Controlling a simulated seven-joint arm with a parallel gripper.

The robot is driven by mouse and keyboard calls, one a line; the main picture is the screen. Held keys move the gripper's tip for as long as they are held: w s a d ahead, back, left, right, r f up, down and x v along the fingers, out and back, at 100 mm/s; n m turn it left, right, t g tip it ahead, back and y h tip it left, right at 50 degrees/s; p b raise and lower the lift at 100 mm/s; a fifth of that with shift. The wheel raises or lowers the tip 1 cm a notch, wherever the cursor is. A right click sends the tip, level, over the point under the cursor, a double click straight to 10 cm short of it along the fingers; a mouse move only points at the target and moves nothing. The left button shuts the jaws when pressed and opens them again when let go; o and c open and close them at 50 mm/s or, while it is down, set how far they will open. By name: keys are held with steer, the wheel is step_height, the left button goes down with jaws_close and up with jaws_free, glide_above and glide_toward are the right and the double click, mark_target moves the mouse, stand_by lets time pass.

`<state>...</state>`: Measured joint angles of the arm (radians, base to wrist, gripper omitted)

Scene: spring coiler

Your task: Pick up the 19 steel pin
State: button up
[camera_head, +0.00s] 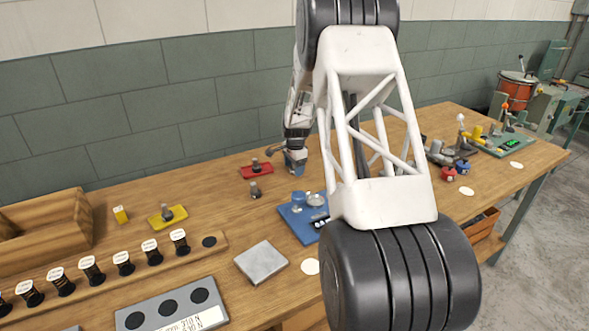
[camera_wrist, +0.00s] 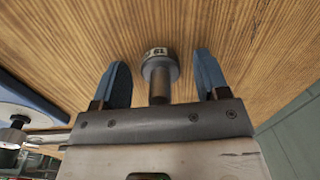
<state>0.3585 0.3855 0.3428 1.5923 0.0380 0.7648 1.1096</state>
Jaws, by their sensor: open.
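A grey steel pin (camera_wrist: 160,72) with a wide round head and a narrower shank shows in the wrist view, against the wooden table. A pale label on its head appears to read 19, upside down. My gripper (camera_wrist: 163,78) is open, with one blue fingertip on each side of the pin and a visible gap on both sides. I cannot tell the height between the fingers and the pin. In the head view my gripper (camera_head: 295,161) is over the back of the bench, partly hidden by my arm. I cannot tell which pin there is the 19 one.
A red holder (camera_head: 247,172) with a grey pin and a loose grey pin (camera_head: 254,191) are left of my gripper. A blue tray (camera_head: 288,219) is in front, also at left in the wrist view (camera_wrist: 30,95). A yellow holder (camera_head: 158,222) stands farther left.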

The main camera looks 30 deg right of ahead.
steer(key=shift+c, duration=0.3)
steer(key=c, duration=1)
steer(key=shift+r, duration=0.2)
steer(key=shift+r, duration=0.6)
step_height(320, 180, up, 2)
steer(key=shift+r, duration=0.1)
steer(key=s+a, duration=0.1)
steer(key=s, duration=0.4)
steer(key=s+a, duration=0.2)
steer(key=s, duration=0.3)
steer(key=s+a+r, duration=0.1)
steer(key=s+a, duration=0.1)
steer(key=s, duration=0.3)
steer(key=shift+a+r, duration=0.1)
steer(key=shift+a, duration=0.1)
steer(key=shift+c, duration=0.2)
